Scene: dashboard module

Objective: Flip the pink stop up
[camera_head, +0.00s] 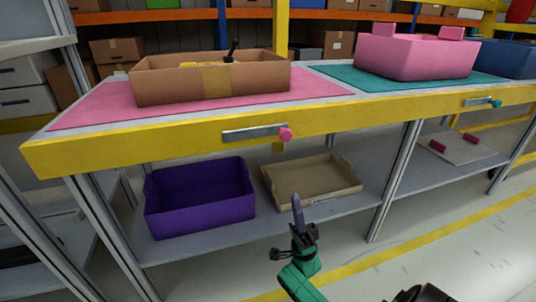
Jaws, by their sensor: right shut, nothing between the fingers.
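The pink stop (285,134) is a small pink knob at the right end of a flat metal bar (252,132) on the yellow front edge of the table. The bar lies about level along that edge. My right gripper (297,200) is below the stop, in front of the lower shelf, pointing up. Its fingers are together and empty, and it appears apart from the stop. My left gripper is not in view.
A similar teal stop (494,102) sits on the edge further right. A cardboard box (210,84) and a pink bin (415,57) stand on the table. A purple bin (200,205) and a tan tray (312,184) rest on the lower shelf. The floor at right is clear.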

